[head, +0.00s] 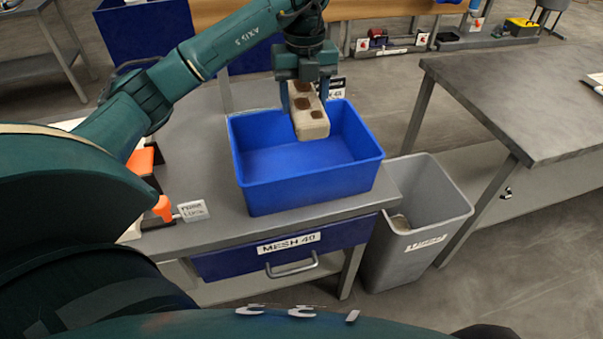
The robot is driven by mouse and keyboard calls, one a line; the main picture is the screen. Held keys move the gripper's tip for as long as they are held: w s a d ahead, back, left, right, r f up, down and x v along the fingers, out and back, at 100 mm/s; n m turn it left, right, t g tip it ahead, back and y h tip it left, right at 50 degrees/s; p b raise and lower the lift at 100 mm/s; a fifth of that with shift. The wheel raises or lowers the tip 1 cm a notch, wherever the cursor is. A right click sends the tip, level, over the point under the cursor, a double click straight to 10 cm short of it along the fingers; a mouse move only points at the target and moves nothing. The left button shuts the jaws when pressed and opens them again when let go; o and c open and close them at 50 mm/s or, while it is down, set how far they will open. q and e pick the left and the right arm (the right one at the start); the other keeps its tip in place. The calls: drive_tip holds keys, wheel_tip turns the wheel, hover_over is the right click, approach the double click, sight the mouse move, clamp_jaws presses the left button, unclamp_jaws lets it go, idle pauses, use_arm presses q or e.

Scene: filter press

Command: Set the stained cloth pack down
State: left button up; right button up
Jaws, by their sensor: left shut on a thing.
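The stained cloth pack (311,122) is a beige block with dark brown patches on its face. My left gripper (306,88) is shut on its upper part and holds it upright. The pack hangs over the blue open bin (310,193), with its lower end inside the rim outline. I cannot tell whether it touches the bin's floor or back wall. The bin's visible floor is otherwise empty. My right gripper is not in view.
The bin stands on a grey table (222,222) with a blue drawer (340,244) marked MESH 40. A grey waste bin (436,215) stands to its right, with something pale inside. An orange-handled item (163,207) and a small sign (193,210) are at left. Another grey table (530,100) is at right.

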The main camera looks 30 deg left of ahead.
use_arm(q)
drive_tip(key=shift+f+n, duration=0.15)
drive_tip(key=shift+n, duration=0.15)
wheel_tip(320, 180, down, 14)
drive_tip(key=shift+r+p, duration=0.2)
drive_tip(key=shift+p, duration=0.3)
wheel_tip(320, 180, down, 4)
drive_tip(key=shift+r, duration=0.2)
drive_tip(key=shift+f, duration=0.3)
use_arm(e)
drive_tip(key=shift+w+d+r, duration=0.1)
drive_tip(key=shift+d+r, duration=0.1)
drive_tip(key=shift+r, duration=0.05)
use_arm(q)
drive_tip(key=shift+f, duration=0.2)
drive_tip(key=o, duration=1)
drive_tip(key=shift+r, duration=0.1)
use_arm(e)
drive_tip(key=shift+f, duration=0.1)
use_arm(q)
drive_tip(key=shift+o, duration=0.2)
